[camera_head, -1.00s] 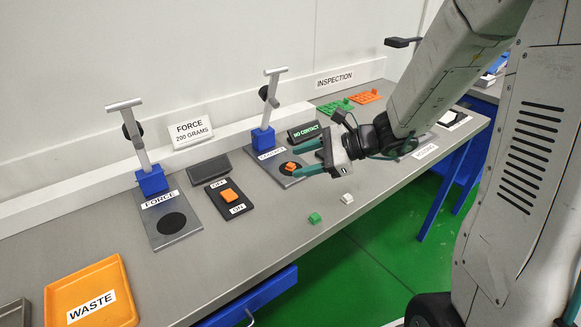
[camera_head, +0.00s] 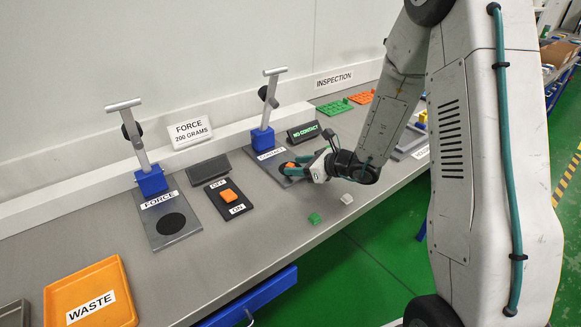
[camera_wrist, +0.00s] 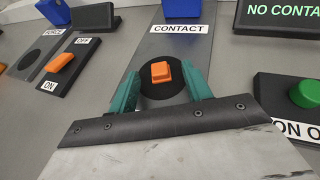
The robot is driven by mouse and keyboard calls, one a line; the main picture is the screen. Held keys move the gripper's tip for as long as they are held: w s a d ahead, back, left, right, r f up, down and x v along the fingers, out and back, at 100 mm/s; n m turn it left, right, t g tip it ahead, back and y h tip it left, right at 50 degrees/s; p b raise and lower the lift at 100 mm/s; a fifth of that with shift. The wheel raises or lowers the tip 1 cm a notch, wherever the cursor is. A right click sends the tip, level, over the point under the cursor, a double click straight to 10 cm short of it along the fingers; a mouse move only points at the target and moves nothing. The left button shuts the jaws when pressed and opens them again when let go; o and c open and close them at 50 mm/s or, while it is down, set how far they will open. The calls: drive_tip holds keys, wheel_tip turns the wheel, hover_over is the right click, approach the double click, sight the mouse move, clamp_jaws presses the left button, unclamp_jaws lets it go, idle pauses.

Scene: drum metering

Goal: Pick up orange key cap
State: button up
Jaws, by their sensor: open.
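The orange key cap (camera_wrist: 161,72) sits on the black disc of the contact plate (camera_wrist: 183,48) in the wrist view. In the head view the key cap (camera_head: 291,165) shows beside the fingers, partly hidden. My gripper (camera_wrist: 160,88) is open, with one teal finger on either side of the disc and the key cap between and slightly beyond the tips. I cannot tell whether the fingers touch the plate. In the head view my gripper (camera_head: 288,170) is low over the contact plate.
An orange OFF/ON rocker switch (camera_head: 228,196) stands left of the contact plate. The NO CONTACT display (camera_head: 304,132) stands behind. A green cap (camera_head: 314,218) and a white cap (camera_head: 346,199) lie near the front edge. An orange WASTE tray (camera_head: 113,265) is at the left.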

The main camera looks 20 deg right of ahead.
drive_tip(key=shift+w+a+f, duration=0.1)
drive_tip(key=shift+w, duration=0.05)
drive_tip(key=c, duration=1.1)
clamp_jaws()
